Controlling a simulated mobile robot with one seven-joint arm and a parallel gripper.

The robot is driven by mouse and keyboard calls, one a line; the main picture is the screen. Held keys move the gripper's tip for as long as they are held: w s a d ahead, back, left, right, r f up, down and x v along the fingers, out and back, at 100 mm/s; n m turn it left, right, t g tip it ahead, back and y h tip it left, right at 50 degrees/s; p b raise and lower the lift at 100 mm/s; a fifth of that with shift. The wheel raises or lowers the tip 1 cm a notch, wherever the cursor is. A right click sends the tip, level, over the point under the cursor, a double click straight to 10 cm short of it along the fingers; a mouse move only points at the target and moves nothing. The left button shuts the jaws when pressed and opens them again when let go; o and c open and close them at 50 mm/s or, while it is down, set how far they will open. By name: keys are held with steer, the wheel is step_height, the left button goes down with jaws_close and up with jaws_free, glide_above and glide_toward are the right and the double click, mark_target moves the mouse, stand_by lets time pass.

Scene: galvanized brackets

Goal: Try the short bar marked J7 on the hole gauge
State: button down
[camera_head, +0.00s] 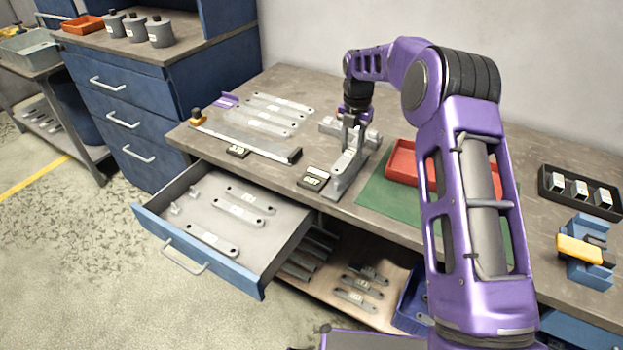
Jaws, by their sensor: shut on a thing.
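My gripper (351,124) is over the back middle of the bench, pointing down. It is shut on a grey bar (348,156) with a pale label, lying at or just above a grey metal fixture (337,188), which looks like the hole gauge. I cannot tell whether the bar touches the gauge or sits on its pins. The label is too small to read as J7. The gripper and wrist hide part of the bar's far end. A small black-framed plate (313,179) stands beside the gauge on its left.
Several labelled bars (279,112) lie at the back left, behind a long grey ruler-like strip (246,142). An open drawer (176,232) juts out in front with more bars. Right of the gauge are a green mat (378,196) and a red tray (402,160), partly behind my arm.

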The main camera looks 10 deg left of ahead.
mark_target(351, 151)
steer(key=shift+r, duration=0.6)
steer(key=shift+f, duration=0.2)
steer(key=shift+f+b, duration=0.55)
steer(key=shift+f, duration=0.9)
steer(key=shift+s+f, duration=0.1)
steer(key=shift+f, duration=0.4)
stand_by(1.4)
steer(key=shift+c, duration=2.1)
jaws_free()
step_height(351, 151, up, 18)
steer(key=p, duration=0.1)
steer(key=shift+f, duration=0.2)
